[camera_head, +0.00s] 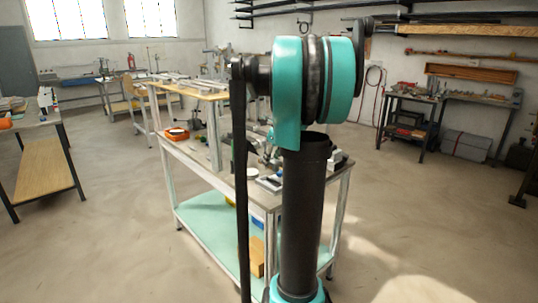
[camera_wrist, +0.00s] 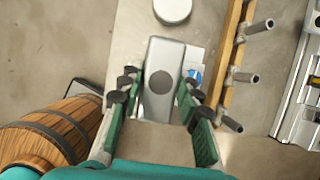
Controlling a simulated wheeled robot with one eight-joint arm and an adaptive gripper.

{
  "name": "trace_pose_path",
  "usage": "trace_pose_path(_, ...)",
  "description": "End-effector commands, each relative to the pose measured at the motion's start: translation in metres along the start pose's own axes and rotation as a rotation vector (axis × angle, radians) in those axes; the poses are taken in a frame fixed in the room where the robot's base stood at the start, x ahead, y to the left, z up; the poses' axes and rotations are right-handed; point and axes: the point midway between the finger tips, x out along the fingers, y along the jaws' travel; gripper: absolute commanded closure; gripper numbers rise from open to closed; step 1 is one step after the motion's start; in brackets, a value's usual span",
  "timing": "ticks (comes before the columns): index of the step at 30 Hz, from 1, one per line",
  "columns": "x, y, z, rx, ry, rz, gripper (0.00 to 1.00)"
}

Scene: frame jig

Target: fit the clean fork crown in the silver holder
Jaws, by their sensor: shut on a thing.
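In the wrist view my gripper (camera_wrist: 158,92) has its green fingers with dark pads shut on the sides of a grey oblong metal block with a dark round spot, seemingly the fork crown (camera_wrist: 161,58). It is seen from above, over a pale work surface; I cannot tell how high it is above it. I cannot pick out the silver holder with certainty; a silver metal fixture (camera_wrist: 303,85) shows at the right edge. In the head view my arm hides the gripper and much of the bench.
A wooden rail with metal pegs (camera_wrist: 232,75) stands right of my gripper. A white round thing (camera_wrist: 172,10) lies beyond the block. A wooden barrel (camera_wrist: 50,135) is at the lower left. In the head view, the workbench (camera_head: 185,150) carries tools and an orange tray (camera_head: 177,134).

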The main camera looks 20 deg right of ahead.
Motion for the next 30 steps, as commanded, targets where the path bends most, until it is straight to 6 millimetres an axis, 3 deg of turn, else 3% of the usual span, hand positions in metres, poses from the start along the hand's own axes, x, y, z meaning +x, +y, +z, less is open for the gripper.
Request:
trace_pose_path(8,0.007,0.0,-0.003,0.0,0.0,0.0,1.0)
trace_pose_path(30,0.056,0.0,-0.023,-0.001,0.0,0.0,1.0)
